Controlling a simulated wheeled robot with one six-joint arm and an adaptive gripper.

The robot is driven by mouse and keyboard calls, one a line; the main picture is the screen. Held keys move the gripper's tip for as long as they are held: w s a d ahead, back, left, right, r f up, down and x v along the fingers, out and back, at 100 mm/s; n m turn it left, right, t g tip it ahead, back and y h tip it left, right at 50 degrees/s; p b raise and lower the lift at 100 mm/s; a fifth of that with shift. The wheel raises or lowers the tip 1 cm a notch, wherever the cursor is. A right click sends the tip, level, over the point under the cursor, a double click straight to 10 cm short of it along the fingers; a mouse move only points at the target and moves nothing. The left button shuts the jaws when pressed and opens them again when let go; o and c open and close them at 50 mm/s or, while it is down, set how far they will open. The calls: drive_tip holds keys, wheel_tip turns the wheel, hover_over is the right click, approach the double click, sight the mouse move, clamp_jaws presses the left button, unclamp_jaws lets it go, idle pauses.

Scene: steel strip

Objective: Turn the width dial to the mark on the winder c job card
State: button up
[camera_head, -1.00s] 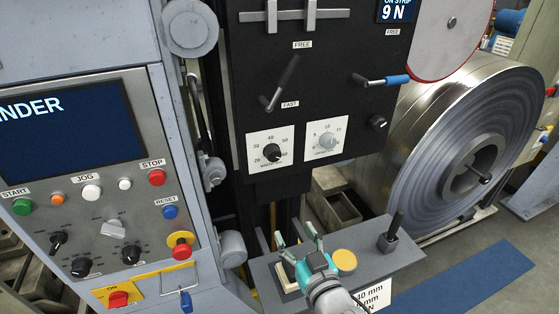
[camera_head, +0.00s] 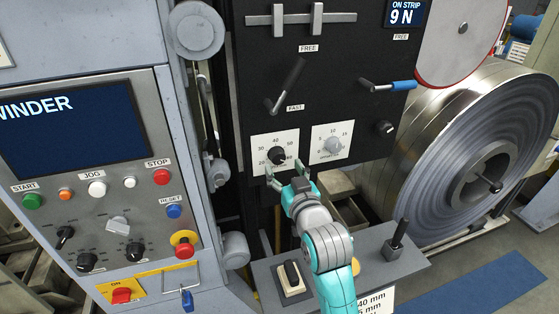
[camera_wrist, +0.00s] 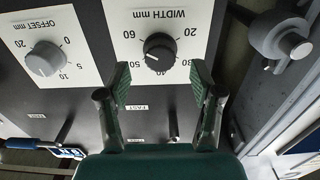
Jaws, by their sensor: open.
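The width dial is a black knob (camera_head: 277,155) on a white scale plate low on the black panel. In the wrist view the same knob (camera_wrist: 159,50) shows upside down, under the label WIDTH mm, with marks from 20 to 60. Its exact setting is too small to read surely. My gripper (camera_head: 285,172) is open just below and in front of the dial. In the wrist view its two green fingers (camera_wrist: 160,80) stand apart, either side of the knob's line, not visibly touching it. A white card (camera_head: 375,303) reading 40 mm is partly cut off and partly hidden by my arm.
The grey offset dial (camera_head: 333,146) sits close to the right of the width dial. Levers (camera_head: 287,86) are above. A grey shelf (camera_head: 410,262) with a black upright lever (camera_head: 400,236) lies below. A control console (camera_head: 75,130) stands left, a large steel coil (camera_head: 470,150) right.

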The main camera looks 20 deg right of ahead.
sight(279, 160)
drive_tip(key=shift+w, duration=2.2)
drive_tip(key=c, duration=1.1)
